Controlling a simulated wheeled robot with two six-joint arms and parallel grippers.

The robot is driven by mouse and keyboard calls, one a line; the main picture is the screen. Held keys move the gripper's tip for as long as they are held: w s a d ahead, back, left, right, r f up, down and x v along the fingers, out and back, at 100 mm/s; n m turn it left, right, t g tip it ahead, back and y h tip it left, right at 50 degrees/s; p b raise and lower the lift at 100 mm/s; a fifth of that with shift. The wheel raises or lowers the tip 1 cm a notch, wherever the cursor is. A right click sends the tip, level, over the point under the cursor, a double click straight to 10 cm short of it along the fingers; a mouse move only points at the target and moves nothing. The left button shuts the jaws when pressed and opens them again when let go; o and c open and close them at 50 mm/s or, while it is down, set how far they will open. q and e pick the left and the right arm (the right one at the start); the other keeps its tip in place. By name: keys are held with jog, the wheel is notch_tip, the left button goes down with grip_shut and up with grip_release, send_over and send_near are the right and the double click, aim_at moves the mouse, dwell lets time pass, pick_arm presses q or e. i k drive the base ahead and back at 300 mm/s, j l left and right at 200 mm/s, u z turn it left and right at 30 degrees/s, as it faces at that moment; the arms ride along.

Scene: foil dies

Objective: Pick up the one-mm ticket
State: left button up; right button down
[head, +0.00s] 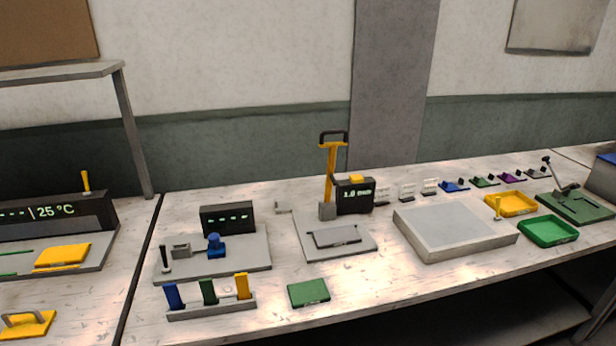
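Several small whitish upright pieces stand in a row behind the grey tray, at the left (381,196), the middle (407,192) and the right (430,187). They may be tickets, but their markings are too small to read, so I cannot tell which one is the one-mm ticket. A black display box (355,197) reading "1.0 mm" stands just left of them, with a yellow block on top. Neither of my grippers is in the head view.
A yellow-handled press (328,180) stands beside the display. A large grey tray (455,253) lies in front of the whitish pieces. A green block (308,292), a rack of coloured pieces (212,308), a yellow tray (511,212) and a green tray (548,242) share the bench.

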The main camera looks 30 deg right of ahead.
aim_at(407, 191)
jog(key=z, duration=1.45)
